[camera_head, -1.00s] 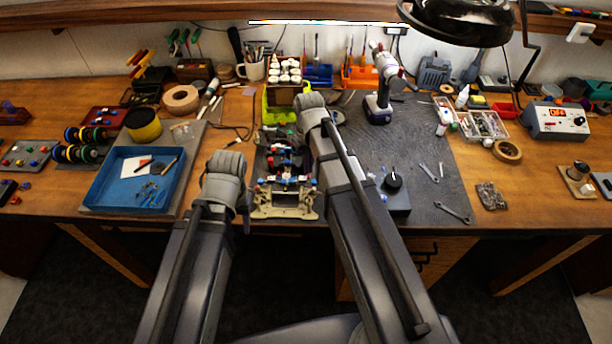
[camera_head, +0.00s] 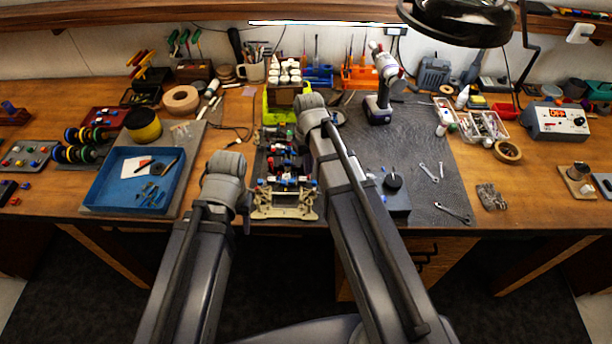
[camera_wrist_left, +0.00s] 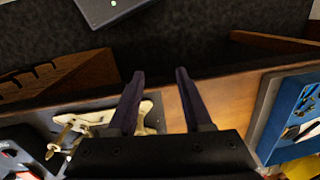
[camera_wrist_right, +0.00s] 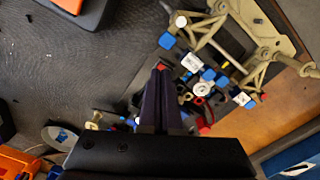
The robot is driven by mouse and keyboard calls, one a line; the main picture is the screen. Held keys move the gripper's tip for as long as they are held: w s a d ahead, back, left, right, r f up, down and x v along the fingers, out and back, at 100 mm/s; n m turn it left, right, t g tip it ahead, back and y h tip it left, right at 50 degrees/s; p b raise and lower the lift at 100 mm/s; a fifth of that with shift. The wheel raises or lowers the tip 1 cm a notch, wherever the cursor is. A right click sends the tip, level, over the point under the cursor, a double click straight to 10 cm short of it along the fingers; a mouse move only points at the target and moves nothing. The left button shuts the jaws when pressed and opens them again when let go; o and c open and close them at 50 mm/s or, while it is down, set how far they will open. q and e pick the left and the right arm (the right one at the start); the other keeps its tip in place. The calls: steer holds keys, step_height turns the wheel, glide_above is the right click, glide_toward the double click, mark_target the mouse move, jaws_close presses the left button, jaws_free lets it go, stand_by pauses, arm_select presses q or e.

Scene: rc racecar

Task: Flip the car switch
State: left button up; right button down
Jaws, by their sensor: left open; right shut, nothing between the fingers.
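The RC car chassis (camera_head: 285,203) sits at the front middle of the bench, its beige end towards me. It also shows in the right wrist view (camera_wrist_right: 262,62), with blue, red and white fittings. I cannot tell which small part is the switch. My right gripper (camera_wrist_right: 161,68) is shut and empty, its tips over the car's middle; I cannot tell whether they touch it. My left gripper (camera_wrist_left: 157,73) is open and empty, just left of the car's near end by the bench's front edge. In the left wrist view, part of the beige end (camera_wrist_left: 92,122) lies beside its fingers.
A blue tray (camera_head: 98,197) lies left of the car. A black box with a knob (camera_head: 398,202) and wrenches (camera_head: 452,212) lie on the dark mat to the right. A drill (camera_head: 379,108) stands behind. Much of the mat is clear.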

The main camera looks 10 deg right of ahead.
mark_target(308, 177)
arm_select(q)
steer(key=shift+f+b, duration=0.9)
arm_select(e)
steer(key=shift+f, duration=0.9)
arm_select(q)
steer(key=shift+r, duration=0.1)
arm_select(e)
steer(key=shift+r, duration=0.1)
step_height(308, 177, up, 7)
steer(key=p, duration=0.7)
arm_select(q)
step_height(308, 177, up, 7)
arm_select(e)
steer(key=shift+a, duration=0.1)
arm_select(q)
step_height(308, 177, down, 2)
steer(key=shift+b, duration=0.9)
arm_select(e)
steer(key=s+a+f+n+h, duration=0.1)
steer(key=s+a+f, duration=0.1)
steer(key=s+a, duration=0.8)
steer(key=s, duration=0.4)
steer(key=shift+s+a, duration=0.15)
